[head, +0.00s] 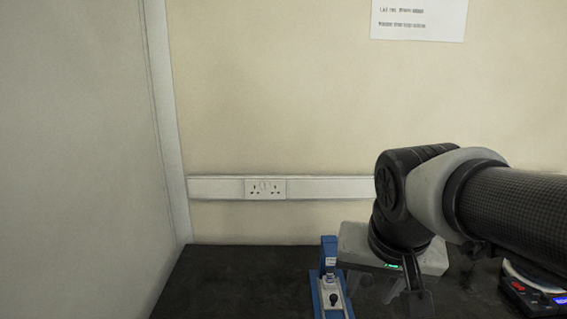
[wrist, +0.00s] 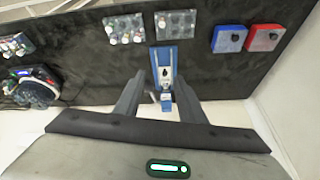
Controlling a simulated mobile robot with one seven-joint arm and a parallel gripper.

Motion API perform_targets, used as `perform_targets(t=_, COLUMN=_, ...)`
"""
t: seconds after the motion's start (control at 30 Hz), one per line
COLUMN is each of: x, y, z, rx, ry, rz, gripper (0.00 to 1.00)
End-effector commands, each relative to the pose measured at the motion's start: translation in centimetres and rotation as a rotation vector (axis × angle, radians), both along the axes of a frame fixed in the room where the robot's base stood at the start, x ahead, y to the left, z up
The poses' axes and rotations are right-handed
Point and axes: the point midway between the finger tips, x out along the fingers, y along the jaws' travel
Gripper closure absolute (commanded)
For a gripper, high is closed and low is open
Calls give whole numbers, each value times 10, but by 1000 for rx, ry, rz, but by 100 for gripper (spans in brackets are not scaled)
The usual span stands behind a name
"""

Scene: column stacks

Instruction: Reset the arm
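My gripper (wrist: 160,82) shows in the wrist view with its two dark fingers spread well apart and nothing held between them. In the head view my gripper (head: 408,290) points down at the right, with the fingers partly cut off by the lower edge. A blue and white stand (head: 331,286) is on the dark bench just left of my gripper in the head view. In the wrist view the blue stand (wrist: 164,66) appears between the fingers, with a visible gap on both sides.
A device with a lit display (head: 540,296) is at the right; it also shows in the wrist view (wrist: 35,86). Trays of vials (wrist: 124,29), a blue box (wrist: 229,39) and a red box (wrist: 264,38) sit on the bench (wrist: 95,65). A wall socket (head: 265,189) is behind.

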Motion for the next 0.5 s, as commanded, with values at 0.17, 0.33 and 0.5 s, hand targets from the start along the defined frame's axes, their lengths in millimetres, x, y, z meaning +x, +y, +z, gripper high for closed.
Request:
perform_targets(t=0.17, x=-39, y=-2, z=1, rx=-28, ry=-48, rz=121, gripper=64)
perform_targets(t=0.33, x=-65, y=-1, z=1, rx=-66, ry=-86, rz=219, gripper=64)
perform_targets(t=0.5, x=-62, y=-1, z=46, rx=-63, ry=-79, rz=217, gripper=64)
